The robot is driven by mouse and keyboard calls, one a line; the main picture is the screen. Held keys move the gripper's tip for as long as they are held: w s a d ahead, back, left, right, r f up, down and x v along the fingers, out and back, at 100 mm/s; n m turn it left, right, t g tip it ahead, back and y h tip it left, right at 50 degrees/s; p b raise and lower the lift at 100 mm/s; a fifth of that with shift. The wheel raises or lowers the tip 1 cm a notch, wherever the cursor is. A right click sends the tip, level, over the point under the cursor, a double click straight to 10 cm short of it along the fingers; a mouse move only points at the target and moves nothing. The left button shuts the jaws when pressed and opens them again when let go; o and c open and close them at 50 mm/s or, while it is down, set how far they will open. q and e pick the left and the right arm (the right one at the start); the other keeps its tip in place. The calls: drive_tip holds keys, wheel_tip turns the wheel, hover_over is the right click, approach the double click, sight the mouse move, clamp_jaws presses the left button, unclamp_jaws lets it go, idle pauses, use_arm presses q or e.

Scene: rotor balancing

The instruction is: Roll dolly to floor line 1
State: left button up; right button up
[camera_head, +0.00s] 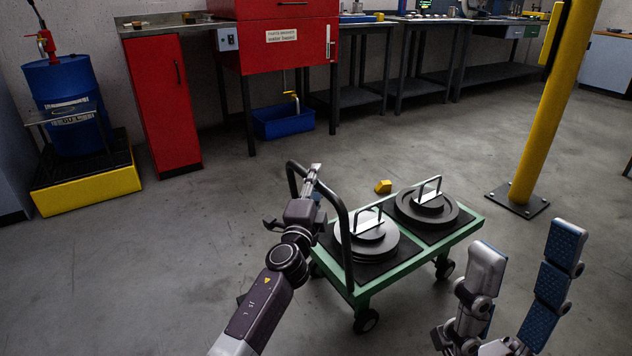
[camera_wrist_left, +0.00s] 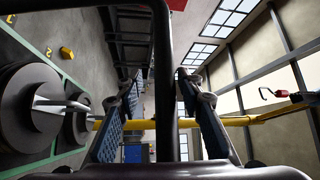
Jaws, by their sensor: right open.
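The green dolly (camera_head: 400,268) stands on the floor with a black hoop handle (camera_head: 346,245) at its left end. It carries two stacks of dark and grey discs, a left stack (camera_head: 372,250) and a right stack (camera_head: 428,212), each with a pale handle on top. My left gripper (camera_head: 313,178) is at the top of the hoop. In the left wrist view the handle bar (camera_wrist_left: 164,60) runs between its two spread fingers, with gaps on both sides. My right gripper (camera_head: 527,248) is open and empty, in front of the dolly's right end. No numbered floor line is clear in the head view.
A yellow block (camera_head: 383,187) lies on the floor behind the dolly. A yellow post (camera_head: 550,110) stands at the right on a dark base plate. A blue drum (camera_head: 62,85) on a yellow pallet, red cabinets and benches line the back. The floor left of the dolly is clear.

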use_arm(q)
drive_tip(key=shift+a, duration=0.2)
drive_tip(key=shift+s+a, duration=0.15)
drive_tip(key=shift+s, duration=0.25)
drive_tip(key=v, duration=1.1)
drive_tip(key=shift+d, duration=0.2)
drive_tip(key=shift+s, duration=0.15)
